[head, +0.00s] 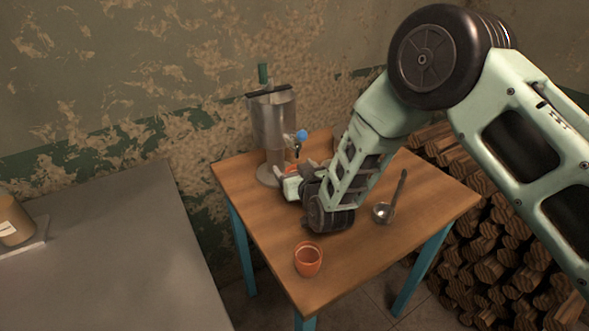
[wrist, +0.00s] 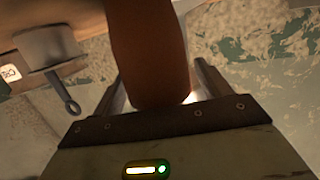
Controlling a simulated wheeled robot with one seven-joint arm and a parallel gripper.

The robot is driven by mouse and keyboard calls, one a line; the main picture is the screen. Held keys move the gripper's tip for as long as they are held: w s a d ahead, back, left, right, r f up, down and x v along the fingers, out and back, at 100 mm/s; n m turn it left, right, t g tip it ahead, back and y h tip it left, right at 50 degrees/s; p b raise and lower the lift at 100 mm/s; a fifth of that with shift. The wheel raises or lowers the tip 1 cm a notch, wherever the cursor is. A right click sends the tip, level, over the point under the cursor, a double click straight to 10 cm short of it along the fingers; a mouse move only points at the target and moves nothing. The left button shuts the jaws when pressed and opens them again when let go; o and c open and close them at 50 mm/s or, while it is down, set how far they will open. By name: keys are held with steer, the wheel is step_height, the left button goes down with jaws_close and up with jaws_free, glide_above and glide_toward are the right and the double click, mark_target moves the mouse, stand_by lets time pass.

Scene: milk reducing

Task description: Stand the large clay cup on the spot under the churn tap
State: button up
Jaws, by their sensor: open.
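The metal churn (head: 270,130) stands at the back left of the wooden table, with a blue-handled tap (head: 301,136) on its right side. My gripper (head: 287,180) is low over the table, beside the churn and below the tap. In the wrist view the large clay cup (wrist: 150,45), brown-orange, stands between the two open fingers of my gripper (wrist: 157,85). In the head view only a small orange patch of this cup (head: 292,171) shows by the gripper. My gripper and arm hide the rest of it and the spot under the tap.
A small clay cup (head: 308,260) stands at the table's front corner. A metal ladle (head: 385,211) lies to the right of my wrist. A grey table (head: 110,250) is at the left and stacked logs (head: 490,220) at the right. A grey metal part (wrist: 48,45) shows in the wrist view.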

steer(key=b+v, duration=0.1)
steer(key=v, duration=0.6)
stand_by(0.5)
